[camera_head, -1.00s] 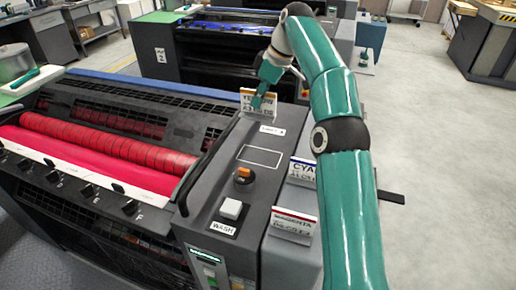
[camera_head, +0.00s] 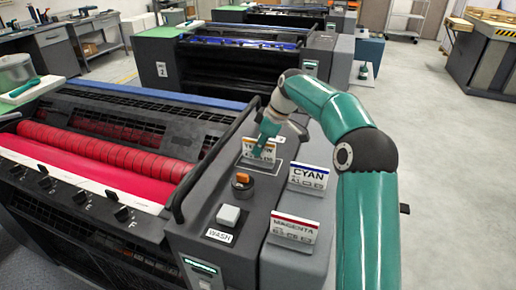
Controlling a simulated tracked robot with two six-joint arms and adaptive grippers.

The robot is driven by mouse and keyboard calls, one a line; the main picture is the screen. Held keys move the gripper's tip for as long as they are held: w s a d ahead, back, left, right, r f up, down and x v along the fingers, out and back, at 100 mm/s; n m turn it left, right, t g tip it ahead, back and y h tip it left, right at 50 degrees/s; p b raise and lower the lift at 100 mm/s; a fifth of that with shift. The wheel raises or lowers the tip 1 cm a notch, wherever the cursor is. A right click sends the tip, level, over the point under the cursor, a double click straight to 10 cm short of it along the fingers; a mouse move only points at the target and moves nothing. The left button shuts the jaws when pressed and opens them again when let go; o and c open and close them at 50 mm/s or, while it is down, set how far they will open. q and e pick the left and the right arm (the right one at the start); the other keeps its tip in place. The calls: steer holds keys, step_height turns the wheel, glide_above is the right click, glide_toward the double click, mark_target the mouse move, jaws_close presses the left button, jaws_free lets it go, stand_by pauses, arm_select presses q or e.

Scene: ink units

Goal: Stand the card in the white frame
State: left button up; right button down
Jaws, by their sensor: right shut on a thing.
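The card (camera_head: 249,148) is white with an orange-yellow top band and dark print, partly covered by my fingers. My right gripper (camera_head: 262,142) is shut on it and holds it roughly upright over the white frame (camera_head: 278,166). The frame is a thin white outline on the flat grey console top; the card and gripper hide most of it. I cannot tell whether the card's lower edge touches the console. My left gripper is not in view.
The CYAN card (camera_head: 308,177) and MAGENTA card (camera_head: 294,229) stand on the console's right side. An orange knob (camera_head: 242,179) and a white WASH button (camera_head: 228,214) sit nearer. Red rollers (camera_head: 90,150) lie to the left.

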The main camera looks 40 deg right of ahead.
steer(key=shift+f, duration=0.15)
steer(key=c, duration=1.3)
jaws_free()
steer(key=shift+o, duration=0.2)
steer(key=shift+r, duration=0.25)
steer(key=p+v, duration=0.1)
steer(key=v, duration=1.1)
